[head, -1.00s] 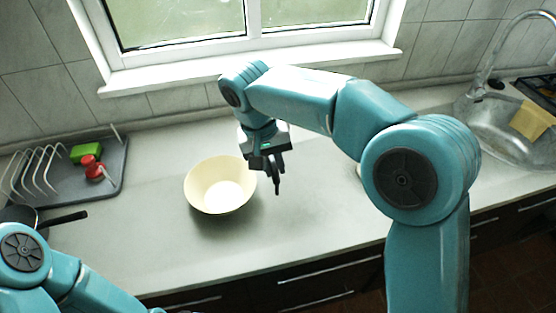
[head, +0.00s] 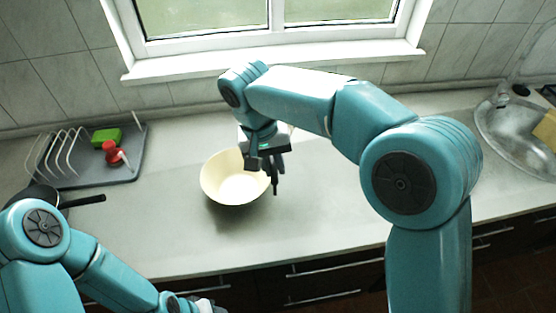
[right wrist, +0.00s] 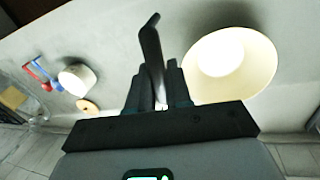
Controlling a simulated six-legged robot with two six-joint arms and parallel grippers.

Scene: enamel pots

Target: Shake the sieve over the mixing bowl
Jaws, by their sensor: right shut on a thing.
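The cream mixing bowl (head: 222,188) stands upright on the grey counter, and it also shows at the upper right of the right wrist view (right wrist: 262,80). My right gripper (head: 273,168) is above the counter at the bowl's right side, overlapping its rim in the head view. In the right wrist view my right gripper (right wrist: 158,85) is shut on a thin dark handle (right wrist: 150,42) with a bent tip. I see no mesh on it, so I cannot tell whether it belongs to the sieve.
A dish rack (head: 128,170) with a green block (head: 107,136) and a red item (head: 112,152) stands at the left. A dark pan (head: 40,194) lies before it. The sink (head: 500,125) is at the right. A white cup (right wrist: 77,80) shows in the right wrist view.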

